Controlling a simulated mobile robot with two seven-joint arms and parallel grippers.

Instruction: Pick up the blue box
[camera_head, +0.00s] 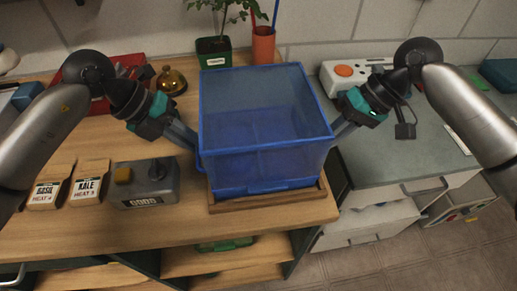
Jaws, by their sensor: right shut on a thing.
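The blue box (262,165) is a large open bin with see-through walls, in the middle of the head view. It looks empty and upright, over a wooden tray (270,203) on the table. I cannot tell whether its base touches the tray. My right gripper (333,137) is shut on the box's right side. My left gripper (193,144) reaches to the box's left side. Its fingertips are partly hidden at the wall, so I cannot tell whether it is closed there.
A potted plant (214,50) and an orange cup (263,46) stand behind the box. A grey counter with drawers (370,225) is at right.

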